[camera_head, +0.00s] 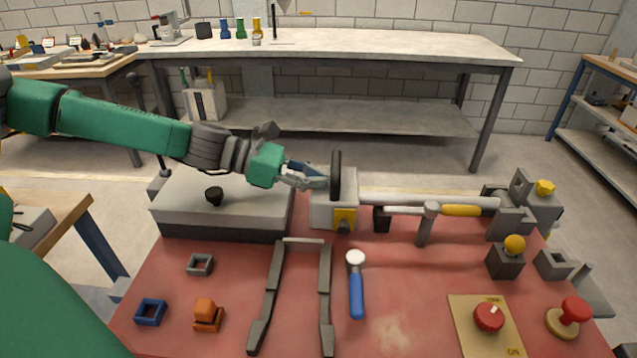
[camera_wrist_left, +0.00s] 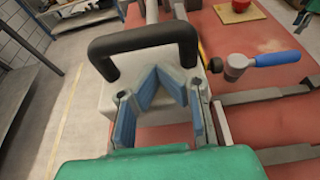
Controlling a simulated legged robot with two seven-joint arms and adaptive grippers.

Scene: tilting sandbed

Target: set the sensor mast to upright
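A pale grey pole (camera_head: 425,200), which I take to be the sensor mast, lies level. It runs right from a grey block (camera_head: 322,214) with a yellow patch to a dark bracket (camera_head: 510,220). A black U-shaped handle (camera_head: 336,175) stands on the block and shows large in the left wrist view (camera_wrist_left: 145,37). My left gripper (camera_head: 318,181) is just left of the handle. In the left wrist view its blue-padded fingers (camera_wrist_left: 158,95) are spread apart, with the handle beyond them. I cannot tell whether they touch it. My right gripper is not in view.
A grey slab (camera_head: 225,205) with a black knob lies left of the block. A blue-handled hammer (camera_head: 356,285), a dark frame (camera_head: 300,242) and a red knob on a plate (camera_head: 489,317) lie on the red surface (camera_head: 400,270). A yellow-handled lever (camera_head: 460,211) stands beside the pole.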

